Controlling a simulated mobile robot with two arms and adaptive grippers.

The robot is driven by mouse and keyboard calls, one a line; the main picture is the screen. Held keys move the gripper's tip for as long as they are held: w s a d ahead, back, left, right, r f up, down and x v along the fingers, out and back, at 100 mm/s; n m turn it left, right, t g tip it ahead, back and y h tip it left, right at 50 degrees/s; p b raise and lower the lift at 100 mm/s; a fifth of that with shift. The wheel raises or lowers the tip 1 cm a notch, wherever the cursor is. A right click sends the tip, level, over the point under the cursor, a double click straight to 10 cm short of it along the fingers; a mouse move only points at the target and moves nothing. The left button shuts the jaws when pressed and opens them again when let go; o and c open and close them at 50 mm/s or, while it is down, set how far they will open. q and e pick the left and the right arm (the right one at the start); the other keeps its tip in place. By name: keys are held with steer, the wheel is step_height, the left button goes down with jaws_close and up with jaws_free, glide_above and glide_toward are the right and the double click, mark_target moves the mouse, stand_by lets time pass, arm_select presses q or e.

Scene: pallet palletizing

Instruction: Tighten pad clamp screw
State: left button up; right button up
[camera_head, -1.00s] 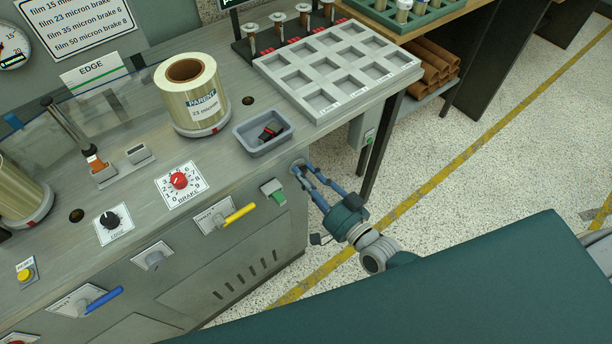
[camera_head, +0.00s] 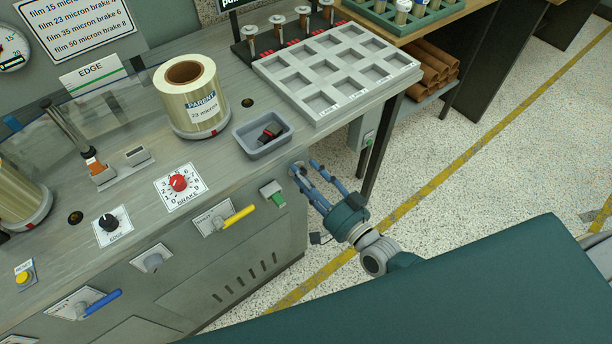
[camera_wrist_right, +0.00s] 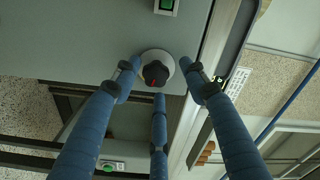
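In the right wrist view a black knob (camera_wrist_right: 155,74) with a red mark sits on a round pale base on the grey machine face. My right gripper (camera_wrist_right: 159,77) has three blue fingers spread around this knob, with visible gaps between the tips and the knob. Its grip is open and holds nothing. In the head view the right gripper (camera_head: 306,166) is at the front right corner of the machine, just below the worktop edge, and its fingers mostly hide the knob. My left gripper is not in view.
A green button (camera_head: 278,198) and a yellow lever (camera_head: 239,215) are on the machine front, left of the gripper. A grey bin (camera_head: 263,145) with a small dark and red item stands above on the worktop (camera_head: 225,165). A table leg (camera_head: 379,160) stands close right. The floor beyond is clear.

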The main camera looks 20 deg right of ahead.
steer(key=v, duration=1.2)
stand_by(0.3)
steer(key=s+d+f+n+g+h, duration=0.1)
steer(key=s+d+f+n+g, duration=0.15)
steer(key=f, duration=0.75)
steer(key=s+d+f+n+g+h, duration=0.1)
steer(key=s+f+g+h, duration=0.15)
steer(key=f, duration=0.75)
steer(key=s+d+f+n+g+h, duration=0.1)
steer(key=s+d+f+n+g, duration=0.15)
steer(key=f, duration=0.75)
steer(key=s+a+f+n+g+h, duration=0.1)
steer(key=s+f+g, duration=0.3)
steer(key=s+f, duration=0.3)
steer(key=s+f+n+g, duration=0.2)
steer(key=s+f, duration=0.6)
steer(key=s, duration=0.9)
steer(key=g, duration=0.2)
steer(key=shift+s+a+g+h, duration=0.3)
steer(key=shift+a+g+h, duration=0.05)
steer(key=shift+a, duration=0.05)
